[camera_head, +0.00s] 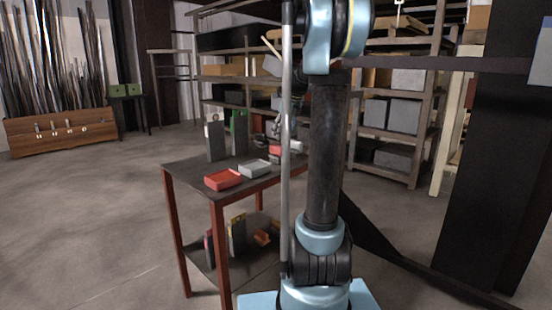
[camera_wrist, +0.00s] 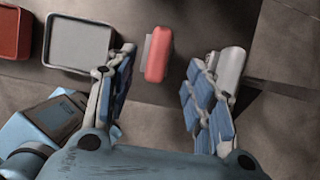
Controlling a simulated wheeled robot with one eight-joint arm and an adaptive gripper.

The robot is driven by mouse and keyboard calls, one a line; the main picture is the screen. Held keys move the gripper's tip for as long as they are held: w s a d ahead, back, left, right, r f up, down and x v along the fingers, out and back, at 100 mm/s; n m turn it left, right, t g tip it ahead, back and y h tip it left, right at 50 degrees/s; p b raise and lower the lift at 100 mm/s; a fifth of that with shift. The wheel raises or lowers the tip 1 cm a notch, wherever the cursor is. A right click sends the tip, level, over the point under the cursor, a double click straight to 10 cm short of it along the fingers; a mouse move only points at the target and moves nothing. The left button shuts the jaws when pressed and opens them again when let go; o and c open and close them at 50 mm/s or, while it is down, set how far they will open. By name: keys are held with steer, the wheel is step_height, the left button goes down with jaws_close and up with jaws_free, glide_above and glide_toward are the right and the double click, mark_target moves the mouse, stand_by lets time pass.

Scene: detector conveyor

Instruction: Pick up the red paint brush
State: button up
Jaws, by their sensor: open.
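In the wrist view, a red piece (camera_wrist: 157,55) with a pale grey strip along its left side lies on the dark tabletop. It looks like the red paint brush, but its full shape does not show. My gripper (camera_wrist: 163,60) is open, with its blue-padded fingers to the left and right of the red piece. I see no contact between them. In the head view, a red piece (camera_head: 288,150) shows on the table beside my arm, partly hidden. My gripper is mostly hidden there behind my arm and a pole.
A red tray (camera_head: 222,180) and a grey tray (camera_head: 254,168) lie on the table (camera_head: 185,172). A tall grey block (camera_head: 215,141) and a green item (camera_head: 238,122) stand at the back. A whitish cylinder (camera_wrist: 231,68) lies close to my right finger. Shelves (camera_head: 424,118) stand behind.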

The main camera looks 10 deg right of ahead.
mark_target(278, 146)
steer(key=shift+x, duration=4.3)
steer(key=shift+s, duration=0.15)
steer(key=shift+c, duration=0.3)
jaws_close()
